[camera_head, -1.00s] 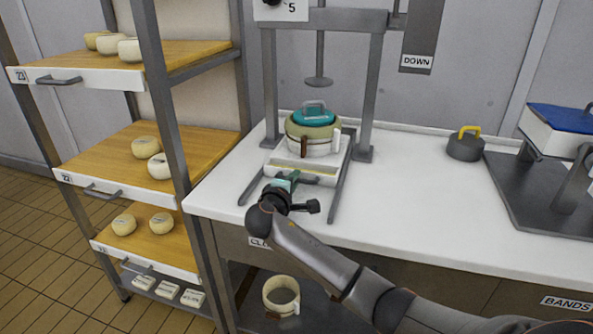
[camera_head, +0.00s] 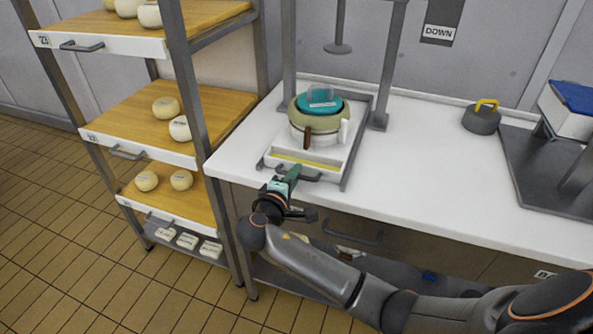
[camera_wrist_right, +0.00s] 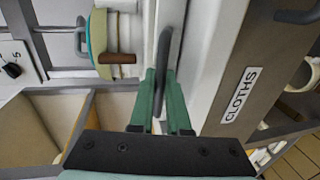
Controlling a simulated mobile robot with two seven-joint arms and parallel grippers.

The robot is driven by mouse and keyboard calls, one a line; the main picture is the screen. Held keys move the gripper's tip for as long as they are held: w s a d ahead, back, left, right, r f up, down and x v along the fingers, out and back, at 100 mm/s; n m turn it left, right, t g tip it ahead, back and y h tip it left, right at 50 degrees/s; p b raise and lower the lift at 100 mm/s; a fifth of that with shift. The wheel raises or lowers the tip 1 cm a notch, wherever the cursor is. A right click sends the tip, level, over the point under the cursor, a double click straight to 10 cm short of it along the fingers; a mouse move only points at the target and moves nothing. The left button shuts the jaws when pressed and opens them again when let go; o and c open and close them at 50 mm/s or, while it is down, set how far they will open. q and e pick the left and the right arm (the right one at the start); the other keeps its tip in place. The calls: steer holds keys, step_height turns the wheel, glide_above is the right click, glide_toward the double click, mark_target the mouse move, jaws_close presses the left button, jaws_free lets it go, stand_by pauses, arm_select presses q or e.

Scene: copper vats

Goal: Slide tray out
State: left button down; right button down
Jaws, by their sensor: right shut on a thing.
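The white tray (camera_head: 308,168) with a yellow strip along its front lies on rails on the worktop, its front close to the worktop's front edge. A round mould (camera_head: 316,124) with a cream rim and teal lid stands upright on it. My right gripper (camera_head: 290,178) has its green fingers shut on the tray's dark handle (camera_head: 318,177). In the right wrist view, the handle (camera_wrist_right: 171,50) runs between the fingers (camera_wrist_right: 164,90), and the mould (camera_wrist_right: 112,40) shows beside them. My left gripper is out of view.
The press plate (camera_head: 338,48) hangs above and behind the mould. A shelf rack (camera_head: 180,70) with cheeses stands close on the left. A dark weight with a yellow handle (camera_head: 482,117) sits on the worktop (camera_head: 420,150), which is clear between it and the press.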

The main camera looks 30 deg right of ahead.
steer(key=c, duration=1.2)
jaws_free()
steer(key=shift+o, duration=0.2)
steer(key=v, duration=1.2)
steer(key=shift+s+a, duration=0.2)
steer(key=shift+s, duration=0.05)
steer(key=shift+a, duration=0.1)
